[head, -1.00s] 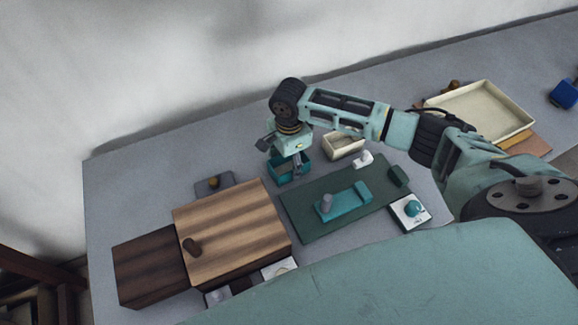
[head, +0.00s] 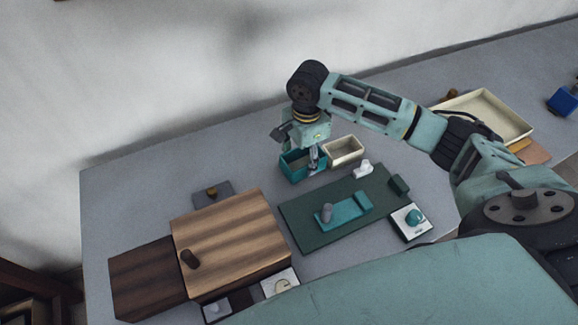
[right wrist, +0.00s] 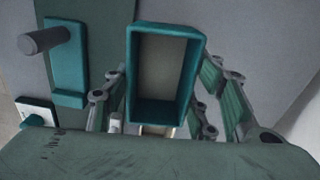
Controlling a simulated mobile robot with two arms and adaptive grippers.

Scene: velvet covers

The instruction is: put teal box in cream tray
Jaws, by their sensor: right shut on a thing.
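The teal box (head: 294,172) is a small open-topped box with a grey inside. My right gripper (head: 313,158) points down and is shut on it, near the back of the table. In the right wrist view the teal box (right wrist: 190,72) is between the fingers, and it looks empty. I cannot tell how high it is above the table. The cream tray (head: 508,118) is a wide shallow tray at the right, partly behind my right arm. Its visible inside is bare. My left gripper does not show.
A small cream box (head: 344,152) stands just right of the teal box. A dark green mat (head: 300,220) carries a teal block with a grey knob (head: 343,211). A wooden box (head: 230,235) is at left. A blue object (head: 562,100) is at far right.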

